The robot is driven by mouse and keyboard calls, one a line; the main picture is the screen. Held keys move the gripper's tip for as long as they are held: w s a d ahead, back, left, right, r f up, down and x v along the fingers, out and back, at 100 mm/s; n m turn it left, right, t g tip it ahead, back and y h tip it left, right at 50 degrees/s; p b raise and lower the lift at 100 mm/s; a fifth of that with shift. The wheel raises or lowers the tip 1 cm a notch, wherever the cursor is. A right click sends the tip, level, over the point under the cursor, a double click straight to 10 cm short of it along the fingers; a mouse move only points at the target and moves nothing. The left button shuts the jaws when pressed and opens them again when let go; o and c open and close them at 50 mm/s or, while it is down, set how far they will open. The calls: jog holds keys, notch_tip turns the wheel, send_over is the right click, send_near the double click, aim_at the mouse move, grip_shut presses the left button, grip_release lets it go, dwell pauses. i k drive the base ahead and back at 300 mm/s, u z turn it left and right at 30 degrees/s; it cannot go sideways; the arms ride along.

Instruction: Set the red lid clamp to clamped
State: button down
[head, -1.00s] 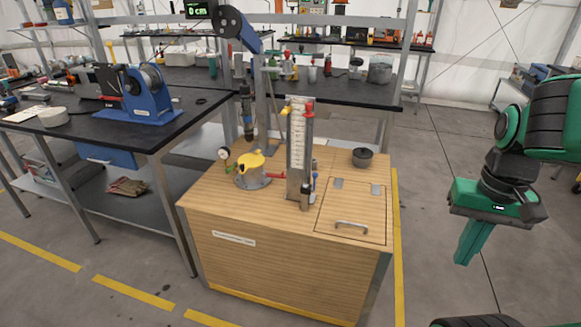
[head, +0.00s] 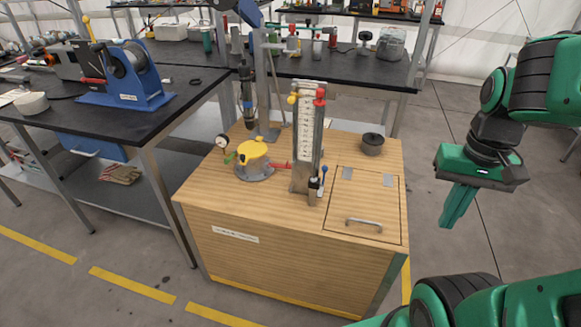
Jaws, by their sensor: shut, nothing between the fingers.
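The red lid clamp (head: 282,166) shows as a small red handle at the right side of a grey pot (head: 255,172) with a yellow lid (head: 252,148). The pot stands on the wooden cabinet top (head: 218,190). The clamp points right, toward the foot of the upright scale panel; its exact position is too small to tell. My gripper (head: 450,224) is shut and empty. It points down at the right of the picture, well apart from the clamp and beyond the cabinet's right edge.
The upright scale panel (head: 307,135) with red and yellow knobs stands right of the clamp. A blue-knobbed lever (head: 322,180) is at its foot. A gauge (head: 221,141) is left of the pot. A dark round pot (head: 372,144) and a hatch handle (head: 364,223) lie farther right.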

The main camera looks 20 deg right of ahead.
aim_at(287, 166)
jog(key=u, duration=1.25)
jog(key=k, duration=1.4)
jog(key=z, duration=0.55)
jog(key=i, duration=1)
jog(key=u, duration=0.05)
